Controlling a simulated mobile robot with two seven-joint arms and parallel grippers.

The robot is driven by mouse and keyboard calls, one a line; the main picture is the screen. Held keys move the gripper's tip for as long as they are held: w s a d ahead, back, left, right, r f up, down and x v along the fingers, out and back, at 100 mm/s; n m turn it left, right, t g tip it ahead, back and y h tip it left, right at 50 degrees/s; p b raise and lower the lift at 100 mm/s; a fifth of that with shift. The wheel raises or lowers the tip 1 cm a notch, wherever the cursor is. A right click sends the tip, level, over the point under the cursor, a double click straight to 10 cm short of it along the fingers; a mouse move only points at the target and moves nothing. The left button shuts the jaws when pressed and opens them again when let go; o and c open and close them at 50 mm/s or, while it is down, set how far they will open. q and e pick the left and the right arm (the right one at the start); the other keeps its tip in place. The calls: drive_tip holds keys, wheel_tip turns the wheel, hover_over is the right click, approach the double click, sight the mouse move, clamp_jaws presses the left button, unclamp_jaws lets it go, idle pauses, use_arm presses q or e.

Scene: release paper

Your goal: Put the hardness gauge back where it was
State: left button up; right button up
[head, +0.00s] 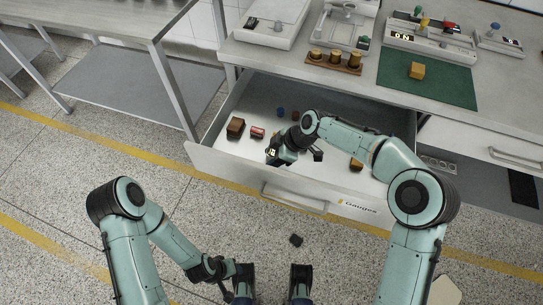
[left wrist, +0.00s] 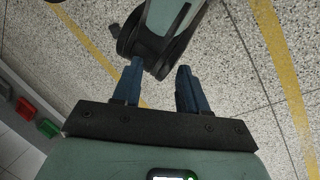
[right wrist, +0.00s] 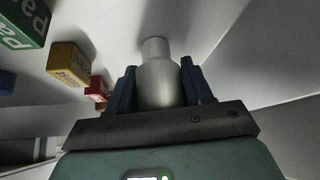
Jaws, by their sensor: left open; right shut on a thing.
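The hardness gauge (right wrist: 160,82), a silver-grey stepped cylinder, sits between the fingers of my right gripper (right wrist: 158,75) in the right wrist view. My right gripper is shut on it. In the head view my right gripper (head: 272,156) is over the open drawer (head: 230,160), whose front reads "Gauges". My wrist mostly hides the gauge there. Whether the gauge touches the drawer floor I cannot tell. My left gripper (left wrist: 157,78) is open and empty above the speckled floor, with one of my own arm links beyond it in the left wrist view.
In the drawer are a brown block (head: 236,127), a red piece (head: 257,132) and a blue piece (head: 280,112). Green (right wrist: 24,22), yellow (right wrist: 69,63) and red (right wrist: 97,88) boxes show left of the gauge.

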use_arm(q)
drive_tip(key=shift+f, duration=0.1)
use_arm(e)
drive_tip(key=o, duration=1.3)
drive_tip(key=shift+d+r, duration=0.1)
drive_tip(key=shift+r, duration=0.15)
use_arm(q)
drive_tip(key=s+r+p, duration=0.1)
drive_tip(key=s+d+r+g, duration=0.1)
drive_tip(key=shift+s+d+r+p, duration=0.1)
drive_tip(key=shift+s+r+p, duration=0.05)
drive_tip(key=shift+s+p, duration=0.2)
use_arm(e)
drive_tip(key=v, duration=1.1)
drive_tip(key=shift+r, duration=0.25)
drive_tip(key=shift+d, duration=0.1)
